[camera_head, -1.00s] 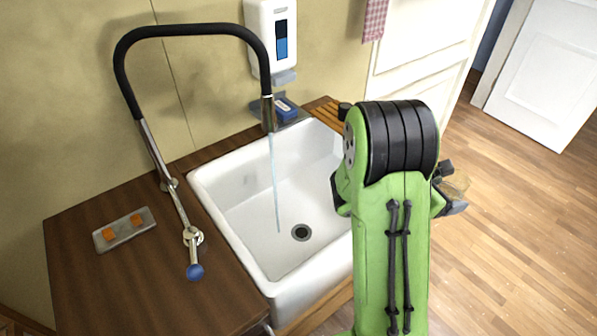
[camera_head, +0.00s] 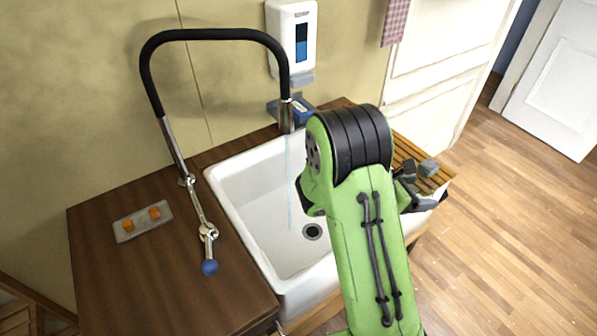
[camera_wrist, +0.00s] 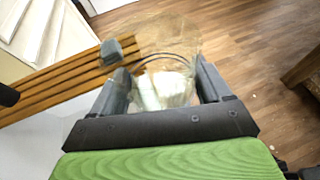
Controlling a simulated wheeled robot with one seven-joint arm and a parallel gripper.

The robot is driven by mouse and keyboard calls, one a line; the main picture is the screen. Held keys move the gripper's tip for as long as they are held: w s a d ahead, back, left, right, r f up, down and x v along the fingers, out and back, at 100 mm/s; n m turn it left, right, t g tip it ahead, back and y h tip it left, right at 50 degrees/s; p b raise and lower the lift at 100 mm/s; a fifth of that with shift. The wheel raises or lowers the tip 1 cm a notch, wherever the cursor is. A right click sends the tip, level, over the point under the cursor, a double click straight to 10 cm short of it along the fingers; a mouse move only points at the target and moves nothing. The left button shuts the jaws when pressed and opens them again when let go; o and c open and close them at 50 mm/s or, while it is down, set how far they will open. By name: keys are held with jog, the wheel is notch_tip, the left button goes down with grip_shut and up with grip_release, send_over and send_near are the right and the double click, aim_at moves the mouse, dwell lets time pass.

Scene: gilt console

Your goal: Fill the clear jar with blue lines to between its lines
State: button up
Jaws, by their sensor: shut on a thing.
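The clear jar (camera_wrist: 165,45) is between the fingers of my gripper (camera_wrist: 163,78) in the wrist view, with dark curved lines around it. My gripper is shut on it. Pale patches show through the jar; I cannot tell whether it holds water. In the head view, my gripper (camera_head: 424,188) is right of the sink, over the slatted board, and the jar is hard to make out. The black-hosed tap (camera_head: 287,115) runs a thin water stream (camera_head: 290,185) into the white sink (camera_head: 236,218). The jar is apart from the stream. A blue-ended lever (camera_head: 209,267) is at the tap's base.
A slatted wooden board (camera_head: 405,150) lies right of the sink. A soap dispenser (camera_head: 292,40) hangs on the wall above a blue box (camera_head: 300,108). A grey tray with orange pieces (camera_head: 143,222) lies on the dark counter (camera_head: 165,275). The floor on the right is clear.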

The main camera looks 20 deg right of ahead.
jog(key=w+a+p, duration=0.2)
jog(key=w+a, duration=0.8)
jog(key=a, duration=0.3)
jog(key=w+a+p, duration=0.3)
jog(key=w+a, duration=0.7)
jog(key=a, duration=0.3)
dwell(1.3)
dwell(4.1)
